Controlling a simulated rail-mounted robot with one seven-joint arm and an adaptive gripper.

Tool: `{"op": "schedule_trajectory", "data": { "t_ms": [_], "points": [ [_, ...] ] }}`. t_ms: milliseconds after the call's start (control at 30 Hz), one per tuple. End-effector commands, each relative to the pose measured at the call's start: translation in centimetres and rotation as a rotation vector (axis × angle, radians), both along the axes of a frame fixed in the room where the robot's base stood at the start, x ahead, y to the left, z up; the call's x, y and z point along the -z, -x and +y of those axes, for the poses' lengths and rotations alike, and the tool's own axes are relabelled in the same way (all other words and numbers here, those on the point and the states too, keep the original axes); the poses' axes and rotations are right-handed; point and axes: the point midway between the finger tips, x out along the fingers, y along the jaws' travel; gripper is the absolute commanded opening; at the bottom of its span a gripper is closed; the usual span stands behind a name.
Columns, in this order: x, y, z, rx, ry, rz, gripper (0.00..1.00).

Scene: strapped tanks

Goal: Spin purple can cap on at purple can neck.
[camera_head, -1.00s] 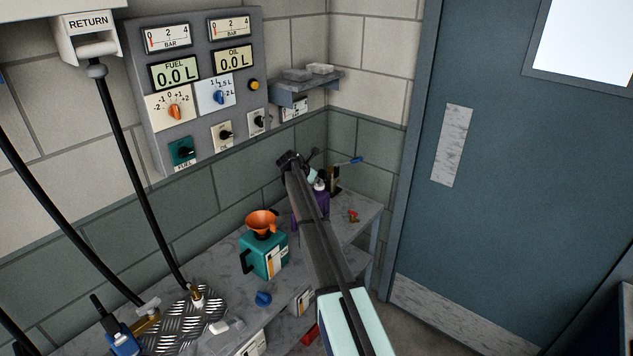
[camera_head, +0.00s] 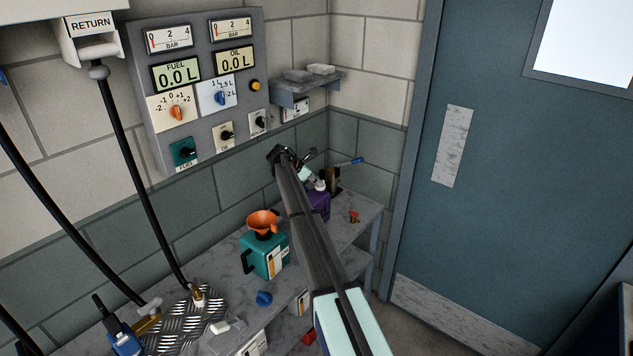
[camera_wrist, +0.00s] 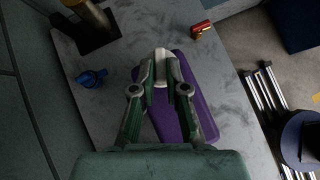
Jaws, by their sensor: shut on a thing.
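The purple can (camera_head: 320,204) stands on the grey bench behind my arm, which hides part of it. In the wrist view the can (camera_wrist: 190,110) lies below my gripper's fingers. A white cap (camera_wrist: 161,66) sits between the fingertips of my gripper (camera_wrist: 160,84), which is shut on it. In the head view the white cap (camera_head: 320,185) shows at the top of the can, beside my gripper (camera_head: 313,180). The neck is hidden, so I cannot tell how the cap sits on it.
A teal can (camera_head: 265,258) with an orange funnel (camera_head: 262,222) stands left of my arm. A blue cap (camera_head: 264,298) lies in front of it. A small red fitting (camera_head: 354,216) lies right of the purple can. A brass cylinder (camera_wrist: 90,14) stands behind. The wall is close behind the bench.

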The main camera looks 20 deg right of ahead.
Motion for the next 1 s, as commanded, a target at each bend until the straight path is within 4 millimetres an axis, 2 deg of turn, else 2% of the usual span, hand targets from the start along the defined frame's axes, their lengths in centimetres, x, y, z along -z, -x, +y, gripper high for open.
{"op": "schedule_trajectory", "data": {
  "t_ms": [233, 400, 533, 833, 867, 900, 933, 1000],
  "points": [
    [0.2, -0.3, 0.0, 0.041, -0.005, 0.005, 0.0],
    [0.1, -1.2, -0.1, 0.252, -0.004, 0.005, 0.0],
    [0.3, -1.0, -0.1, 0.368, -0.005, 0.004, 0.0],
    [0.3, -0.8, 0.0, 0.399, -0.006, 0.001, 0.0],
    [0.4, -0.8, 0.0, 0.399, -0.006, 0.001, 0.24],
    [0.3, -0.8, 0.0, 0.399, -0.006, 0.002, 0.38],
    [0.3, -0.8, 0.0, 0.399, -0.006, 0.002, 0.42],
    [0.3, -0.7, 0.0, 0.399, -0.006, 0.002, 0.42]
  ]
}}
